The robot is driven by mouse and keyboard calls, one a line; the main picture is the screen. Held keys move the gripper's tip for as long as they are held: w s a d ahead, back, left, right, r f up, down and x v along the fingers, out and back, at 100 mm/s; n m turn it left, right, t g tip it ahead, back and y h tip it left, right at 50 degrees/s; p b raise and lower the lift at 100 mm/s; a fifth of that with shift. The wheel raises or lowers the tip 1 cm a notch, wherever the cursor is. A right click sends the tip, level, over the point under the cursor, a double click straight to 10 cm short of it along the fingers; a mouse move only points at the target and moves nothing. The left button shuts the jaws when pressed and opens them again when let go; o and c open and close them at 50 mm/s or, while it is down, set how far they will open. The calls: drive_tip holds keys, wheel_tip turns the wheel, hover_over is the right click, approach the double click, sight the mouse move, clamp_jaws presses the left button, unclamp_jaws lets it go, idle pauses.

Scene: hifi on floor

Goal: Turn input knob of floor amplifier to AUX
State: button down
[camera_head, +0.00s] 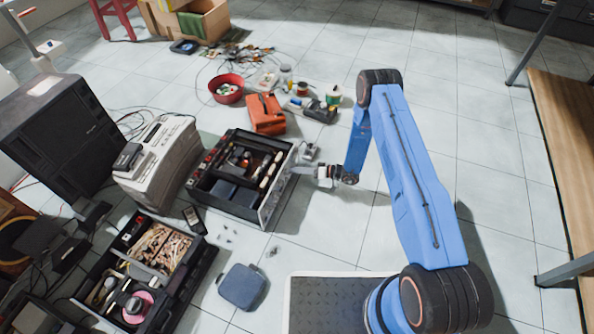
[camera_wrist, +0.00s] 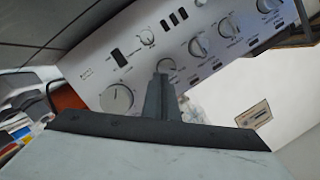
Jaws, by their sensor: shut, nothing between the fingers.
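The floor amplifier (camera_head: 278,190) is an open-topped dark box with a silver front panel facing right in the head view. That panel (camera_wrist: 181,45) fills the upper wrist view, tilted, with several round knobs and dark buttons. A larger knob (camera_wrist: 117,98) is at its lower left, and others (camera_wrist: 199,46) run toward the upper right. The labels are too small to read, so I cannot tell which knob is the input. My gripper (camera_wrist: 163,70) is shut and empty, its tips overlapping a small knob (camera_wrist: 165,64). Contact cannot be told. In the head view my gripper (camera_head: 306,170) is beside the panel.
An orange case (camera_head: 266,114) and a red bowl (camera_head: 226,89) lie behind the amplifier. A parts-filled toolbox (camera_head: 187,272) and a dark blue pouch (camera_head: 242,287) are in front. A wooden bench (camera_head: 570,130) stands right. The tiles right of my arm are clear.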

drive_tip(key=shift+w+d+f+m, duration=0.1)
drive_tip(key=shift+f+m, duration=0.15)
drive_tip(key=shift+m, duration=0.65)
drive_tip(key=f+m+y, duration=0.1)
drive_tip(key=m, duration=0.5)
drive_tip(key=f+m+g+y, duration=0.1)
drive_tip(key=m, duration=0.2)
drive_tip(key=shift+s+f+y, duration=0.3)
drive_tip(key=shift+s+a+f, duration=0.35)
drive_tip(key=shift+s, duration=0.2)
idle(0.8)
drive_tip(key=d, duration=0.5)
drive_tip(key=s+d, duration=0.1)
drive_tip(key=d, duration=0.5)
drive_tip(key=s+d+f, duration=0.1)
drive_tip(key=d, duration=0.5)
drive_tip(key=shift+d, duration=0.15)
drive_tip(key=shift+w, duration=0.1)
